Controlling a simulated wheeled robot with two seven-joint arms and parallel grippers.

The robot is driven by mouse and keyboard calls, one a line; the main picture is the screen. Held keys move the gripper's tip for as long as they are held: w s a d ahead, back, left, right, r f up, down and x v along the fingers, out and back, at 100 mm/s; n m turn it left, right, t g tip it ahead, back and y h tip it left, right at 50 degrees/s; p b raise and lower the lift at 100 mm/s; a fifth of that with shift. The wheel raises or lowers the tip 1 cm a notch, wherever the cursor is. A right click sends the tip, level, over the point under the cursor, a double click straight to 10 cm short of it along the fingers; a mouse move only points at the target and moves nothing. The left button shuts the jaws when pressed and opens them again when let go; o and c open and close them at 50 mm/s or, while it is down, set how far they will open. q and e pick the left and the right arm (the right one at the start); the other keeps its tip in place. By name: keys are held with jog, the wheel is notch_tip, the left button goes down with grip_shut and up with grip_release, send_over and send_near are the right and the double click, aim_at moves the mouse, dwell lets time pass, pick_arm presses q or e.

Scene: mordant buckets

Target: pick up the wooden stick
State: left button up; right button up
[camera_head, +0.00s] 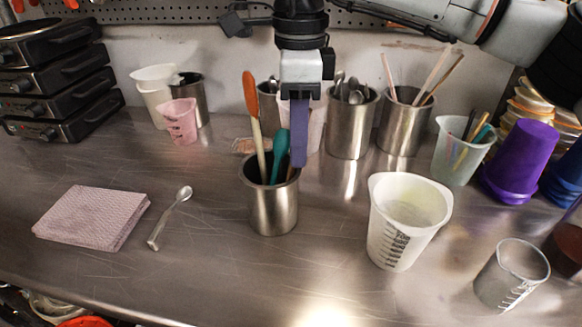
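Several thin wooden sticks (434,73) lean in a metal cup (401,126) at the back right. A nearer metal cup (273,207) at the centre holds an orange-headed spatula with a pale, wood-like handle (259,143) and a teal utensil (279,152). My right gripper (299,158) points down over this nearer cup. A flat purple part hangs below its wrist, seen side-on, its lower end at the cup's right rim. A short brownish piece shows just under it. Whether the fingers are open or closed on that piece is hidden. My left gripper is not in view.
A spoon (171,216) and folded cloth (91,217) lie left. Metal cups and purple cups (516,163) crowd the back. The front middle counter is clear.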

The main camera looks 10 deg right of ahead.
jog(key=shift+f, duration=0.9)
jog(key=shift+c, duration=0.3)
grip_shut()
